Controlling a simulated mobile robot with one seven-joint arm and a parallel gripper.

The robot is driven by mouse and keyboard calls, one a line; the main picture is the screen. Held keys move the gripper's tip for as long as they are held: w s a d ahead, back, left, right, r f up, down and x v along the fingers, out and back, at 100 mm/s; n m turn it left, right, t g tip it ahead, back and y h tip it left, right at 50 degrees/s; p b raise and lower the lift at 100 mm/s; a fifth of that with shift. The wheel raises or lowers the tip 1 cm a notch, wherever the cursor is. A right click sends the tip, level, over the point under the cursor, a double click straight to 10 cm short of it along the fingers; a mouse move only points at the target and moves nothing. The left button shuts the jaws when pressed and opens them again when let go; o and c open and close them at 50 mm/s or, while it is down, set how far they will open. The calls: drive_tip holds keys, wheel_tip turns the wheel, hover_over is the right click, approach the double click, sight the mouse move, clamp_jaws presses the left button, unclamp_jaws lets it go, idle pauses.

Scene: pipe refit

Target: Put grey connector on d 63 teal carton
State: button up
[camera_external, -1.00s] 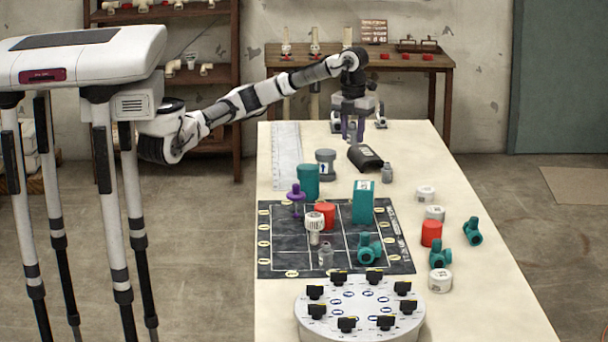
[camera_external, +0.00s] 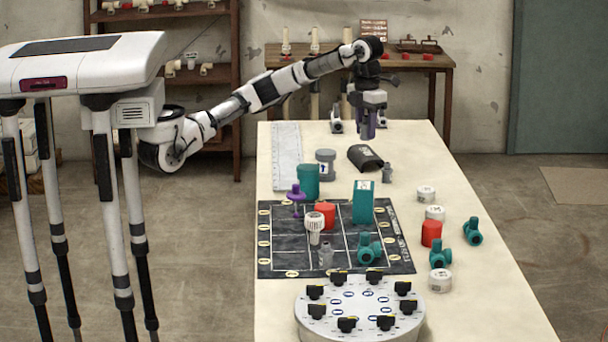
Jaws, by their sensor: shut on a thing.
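The teal carton (camera_external: 363,203) stands upright on the dark gridded mat (camera_external: 283,262), toward its right side, with a flat top and a small pale label. My gripper (camera_external: 368,134) is above the far part of the table, behind the carton and clear of it. Its purple-grey fingers point down and are shut on a small grey piece, taken to be the grey connector. The fingers mostly hide this piece, so its shape cannot be told.
A black curved part (camera_external: 365,158) and a small grey fitting (camera_external: 387,173) lie below my gripper. A teal cylinder (camera_external: 308,181), a purple piece (camera_external: 297,197) and a red cap (camera_external: 325,215) stand near the carton. A round white holder (camera_external: 360,310) is in front.

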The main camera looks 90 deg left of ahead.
sight(364, 185)
wheel_tip(364, 185, down, 13)
drive_tip(key=shift+r, duration=0.1)
idle(0.3)
drive_tip(key=o, duration=0.9)
drive_tip(key=shift+o, duration=0.3)
wheel_tip(364, 185, up, 12)
drive_tip(key=shift+r, duration=0.1)
